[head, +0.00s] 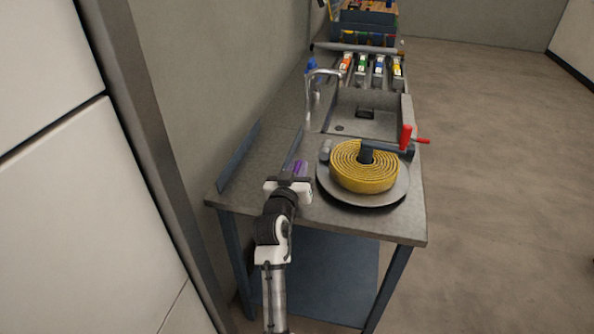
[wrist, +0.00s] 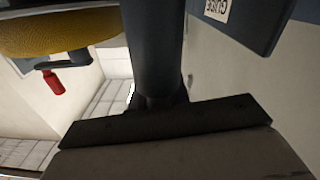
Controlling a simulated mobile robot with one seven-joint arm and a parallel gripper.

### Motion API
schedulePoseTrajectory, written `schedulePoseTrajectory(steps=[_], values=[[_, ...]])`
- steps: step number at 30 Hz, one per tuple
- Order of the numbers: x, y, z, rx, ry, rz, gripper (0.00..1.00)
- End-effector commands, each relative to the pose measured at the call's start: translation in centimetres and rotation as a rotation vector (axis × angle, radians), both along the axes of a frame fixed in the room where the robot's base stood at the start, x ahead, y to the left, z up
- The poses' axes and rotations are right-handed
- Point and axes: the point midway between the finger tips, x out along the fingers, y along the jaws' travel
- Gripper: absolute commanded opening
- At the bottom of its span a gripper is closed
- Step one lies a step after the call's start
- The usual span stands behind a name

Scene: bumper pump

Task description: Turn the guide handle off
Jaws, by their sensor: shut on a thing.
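A small purple-coloured handle (head: 299,167) stands on the bench just left of the spool, at the tips of my gripper (head: 290,182). My gripper is shut on it, and its jaws hide the handle's lower part in the head view. In the wrist view, a dark grey cylinder (wrist: 154,50) runs down to the dark bar of my gripper (wrist: 165,118). A dark plate with a label reading "GUIDE" (wrist: 217,10) is at the upper right there. Whether the handle stands at on or off cannot be told.
A yellow hose coil (head: 362,172) lies on a round grey plate (head: 340,199), with a red-handled crank (head: 407,138) beside it. A sink (head: 365,118) and tap (head: 312,90) stand behind. Coloured blocks (head: 370,66) are farther back. Open floor lies right.

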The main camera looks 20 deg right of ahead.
Motion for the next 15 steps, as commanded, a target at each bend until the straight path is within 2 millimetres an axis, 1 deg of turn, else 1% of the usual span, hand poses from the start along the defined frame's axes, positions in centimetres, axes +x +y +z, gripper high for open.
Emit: schedulePoseTrajectory(steps=[1,8,15], values=[[0.01,0.03,-0.34,-0.004,0.0,-0.014,0.0],[-0.27,-0.33,-0.72,-0.004,-0.004,-0.137,0.0],[-0.9,-0.91,-0.74,-0.002,-0.004,-0.338,0.0]])
